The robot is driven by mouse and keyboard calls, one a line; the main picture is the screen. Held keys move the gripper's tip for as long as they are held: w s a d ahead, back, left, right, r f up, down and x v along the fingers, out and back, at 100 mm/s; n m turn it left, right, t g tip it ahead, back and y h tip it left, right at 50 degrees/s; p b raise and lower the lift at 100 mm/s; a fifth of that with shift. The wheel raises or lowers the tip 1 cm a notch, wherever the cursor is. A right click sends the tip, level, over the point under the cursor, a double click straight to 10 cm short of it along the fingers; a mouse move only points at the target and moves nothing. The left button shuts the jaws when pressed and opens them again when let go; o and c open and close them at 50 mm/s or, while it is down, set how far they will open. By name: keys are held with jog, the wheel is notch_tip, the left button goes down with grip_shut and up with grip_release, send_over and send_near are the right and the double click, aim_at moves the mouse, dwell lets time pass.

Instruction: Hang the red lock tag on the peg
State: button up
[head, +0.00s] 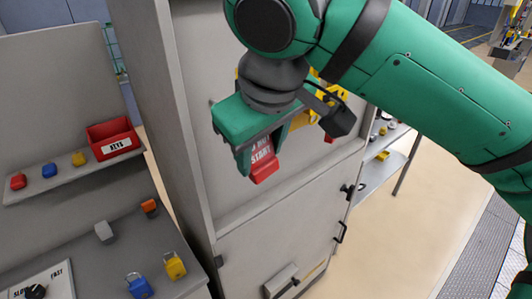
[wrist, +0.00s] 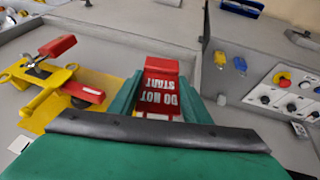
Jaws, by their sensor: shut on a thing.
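The red lock tag (head: 264,167) has white lettering that reads "DO NOT START". My gripper (head: 258,152) is shut on it in front of the grey cabinet (head: 186,120). In the wrist view the tag (wrist: 161,72) sits between the two green fingers of my gripper (wrist: 159,98), its red end pointing away from me. I cannot make out the peg in either view. A yellow fitting with red handles (wrist: 62,84) is on the grey panel left of the tag in the wrist view. In the head view my gripper and arm partly hide the yellow parts (head: 334,100).
At left, a shelf holds a red bin (head: 112,139) and small coloured blocks. Below it, a blue padlock (head: 138,286) and a yellow padlock (head: 174,265) stand on a bench beside a control panel (head: 48,284). Cabinet handles (head: 339,232) stick out at lower right.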

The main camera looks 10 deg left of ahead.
jog(key=w+a+f, duration=0.2)
jog(key=w+a, duration=0.2)
jog(key=a, duration=0.1)
jog(key=shift+w+a, duration=0.2)
jog(key=shift+w, duration=0.05)
dwell(0.9)
dwell(0.6)
jog(key=o, duration=1.1)
jog(key=v, duration=1)
jog(key=shift+s+r, duration=0.2)
jog(key=shift+r, duration=0.15)
